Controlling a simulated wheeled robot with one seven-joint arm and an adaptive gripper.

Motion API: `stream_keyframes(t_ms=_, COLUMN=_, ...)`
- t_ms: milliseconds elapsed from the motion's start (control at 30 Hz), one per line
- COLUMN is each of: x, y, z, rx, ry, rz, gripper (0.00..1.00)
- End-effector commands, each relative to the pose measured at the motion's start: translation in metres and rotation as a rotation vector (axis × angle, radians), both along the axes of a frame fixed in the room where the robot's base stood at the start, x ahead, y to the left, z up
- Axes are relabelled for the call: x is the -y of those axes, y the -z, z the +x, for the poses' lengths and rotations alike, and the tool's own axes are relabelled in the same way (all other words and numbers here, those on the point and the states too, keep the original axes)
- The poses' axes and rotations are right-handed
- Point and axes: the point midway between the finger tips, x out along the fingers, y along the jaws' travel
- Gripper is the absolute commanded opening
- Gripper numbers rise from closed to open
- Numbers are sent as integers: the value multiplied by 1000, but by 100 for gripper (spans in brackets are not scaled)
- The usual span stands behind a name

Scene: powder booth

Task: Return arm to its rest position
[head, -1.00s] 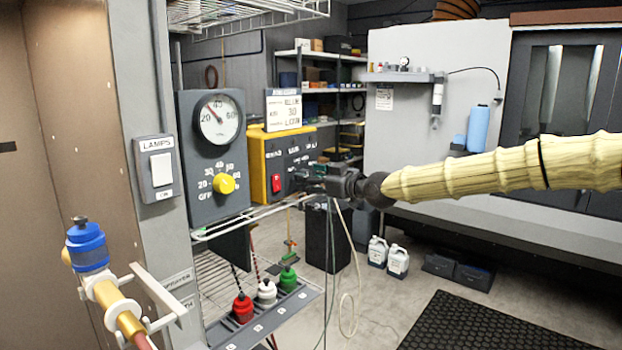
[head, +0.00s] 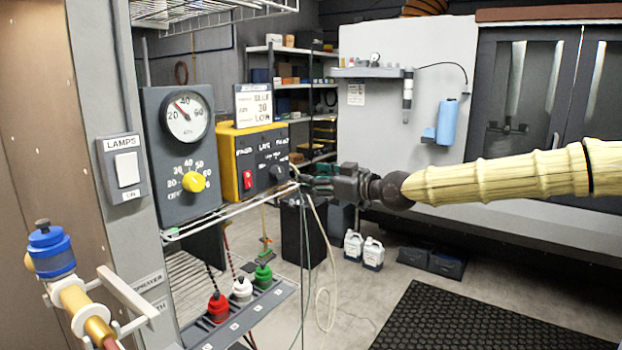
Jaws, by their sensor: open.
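My arm, in a pale yellow ribbed sleeve (head: 500,174), reaches in from the right edge of the head view. At its end is my dark gripper (head: 301,186), pointing left. Its fingertips are small and dark, just right of the yellow-sided control box (head: 262,160) with its red switch and dark knob. I see nothing held in it. Whether the fingertips touch the box cannot be told from this angle.
A gauge panel (head: 183,155) with a yellow knob stands left of the box. A wire rail (head: 225,216) runs below both. Red, white and green plugs sit on a lower shelf (head: 245,318). White jugs (head: 372,253) stand on the floor. Open floor lies in front.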

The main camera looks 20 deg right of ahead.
Motion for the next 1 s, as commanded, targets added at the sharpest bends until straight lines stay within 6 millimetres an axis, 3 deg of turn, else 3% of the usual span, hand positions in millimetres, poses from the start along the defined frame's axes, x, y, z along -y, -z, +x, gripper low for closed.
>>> stream_keyframes(t_ms=467, x=0, y=1, z=-1, rx=-1, ry=-1, rz=-1, gripper=57)
stream_keyframes(t_ms=567, x=-5, y=11, z=-1, rx=-19, ry=-3, rz=2, gripper=57)
stream_keyframes(t_ms=667, x=-18, y=41, z=-2, rx=-73, ry=-10, rz=8, gripper=57)
stream_keyframes(t_ms=867, x=-57, y=144, z=-15, rx=-261, ry=-16, rz=34, gripper=57)
stream_keyframes(t_ms=1000, x=-81, y=219, z=-34, rx=-404, ry=-5, rz=53, gripper=57)
